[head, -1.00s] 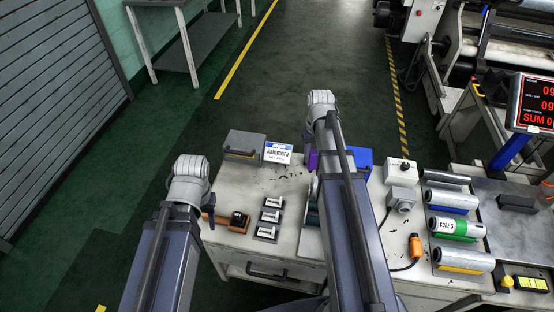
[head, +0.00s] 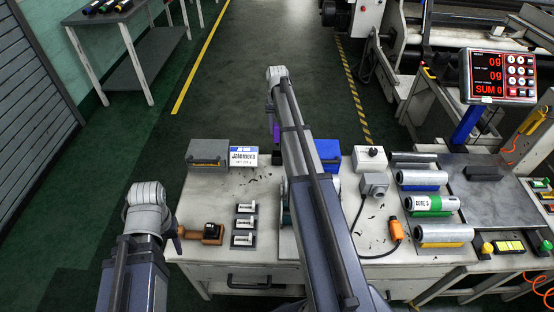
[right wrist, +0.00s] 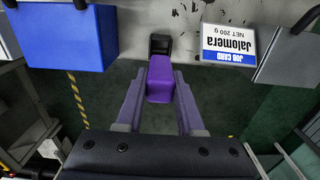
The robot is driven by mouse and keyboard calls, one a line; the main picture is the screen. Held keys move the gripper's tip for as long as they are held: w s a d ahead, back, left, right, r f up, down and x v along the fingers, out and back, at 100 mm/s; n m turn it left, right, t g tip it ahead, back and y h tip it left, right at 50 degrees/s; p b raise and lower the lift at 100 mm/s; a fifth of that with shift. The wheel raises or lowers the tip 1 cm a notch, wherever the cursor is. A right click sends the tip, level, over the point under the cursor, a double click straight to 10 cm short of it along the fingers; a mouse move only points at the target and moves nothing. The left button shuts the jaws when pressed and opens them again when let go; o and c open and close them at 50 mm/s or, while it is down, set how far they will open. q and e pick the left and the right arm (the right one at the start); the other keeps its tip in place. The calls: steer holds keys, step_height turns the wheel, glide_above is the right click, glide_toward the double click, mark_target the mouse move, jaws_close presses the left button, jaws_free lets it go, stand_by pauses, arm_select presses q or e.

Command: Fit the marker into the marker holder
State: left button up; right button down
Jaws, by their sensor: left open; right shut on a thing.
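A purple marker (right wrist: 160,80) is between the fingers of my right gripper (right wrist: 161,88), which is shut on it; it also shows in the head view (head: 275,130) beside my right arm, by the table's back edge. A black block-like piece (right wrist: 160,44), likely the marker holder, sits at that edge, in line with the marker's end. I cannot tell whether the two touch. My right arm hides much of this spot in the head view. My left gripper (head: 176,240) is open and empty at the table's left side, close to a brown tool with a black top (head: 209,231).
A grey box (head: 208,153) with a job card (head: 244,156) and a blue box (head: 328,153) stand on either side of my right arm. Small labelled blocks (head: 244,224) lie in the middle.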

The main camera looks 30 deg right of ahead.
steer(key=shift+f+b, duration=4.75)
steer(key=shift+f, duration=0.2)
steer(key=shift+f, duration=0.1)
steer(key=c, duration=0.5)
jaws_free()
step_height(320, 180, up, 12)
steer(key=p, duration=1.2)
steer(key=shift+r, duration=0.2)
